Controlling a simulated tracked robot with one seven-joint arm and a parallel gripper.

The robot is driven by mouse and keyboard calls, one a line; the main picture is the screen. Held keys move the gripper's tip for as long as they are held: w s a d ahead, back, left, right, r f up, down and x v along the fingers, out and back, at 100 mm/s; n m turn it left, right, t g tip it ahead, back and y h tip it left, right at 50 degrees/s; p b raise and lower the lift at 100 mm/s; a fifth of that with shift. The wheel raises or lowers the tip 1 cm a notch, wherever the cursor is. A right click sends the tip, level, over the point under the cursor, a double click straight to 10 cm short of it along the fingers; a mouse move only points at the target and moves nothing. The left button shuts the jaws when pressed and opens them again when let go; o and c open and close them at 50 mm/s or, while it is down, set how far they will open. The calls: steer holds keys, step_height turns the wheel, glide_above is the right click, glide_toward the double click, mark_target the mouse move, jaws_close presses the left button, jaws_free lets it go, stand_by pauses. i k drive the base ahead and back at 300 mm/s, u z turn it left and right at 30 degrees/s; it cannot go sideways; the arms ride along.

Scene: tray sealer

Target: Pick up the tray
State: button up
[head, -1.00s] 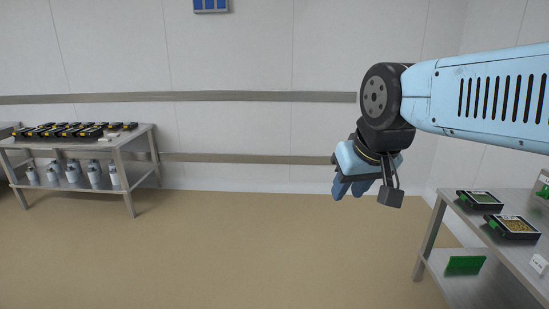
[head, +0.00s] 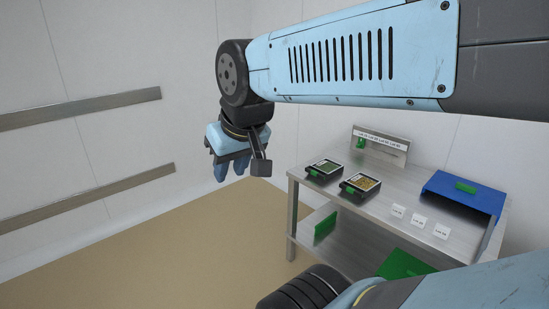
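Two black trays lie on the steel table at the right of the head view. My gripper (head: 231,170) hangs in the air left of the table, pointing down, apart from both trays. Its fingers are blue and partly hidden, so I cannot tell how far apart they are.
The steel table (head: 455,240) also holds a blue bin (head: 465,196), several small white labels and a sign board (head: 381,145) at the back. Green pieces (head: 325,226) stand on its lower shelf. Open floor (head: 170,245) lies left of the table.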

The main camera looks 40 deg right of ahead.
mark_target(326, 169)
steer(key=z, duration=0.4)
steer(key=i, duration=0.9)
steer(key=z, duration=0.9)
steer(key=i, duration=0.5)
steer(key=z, duration=0.25)
steer(key=k, duration=0.95)
steer(key=z, duration=0.2)
steer(key=i, duration=0.95)
steer(key=u, duration=0.15)
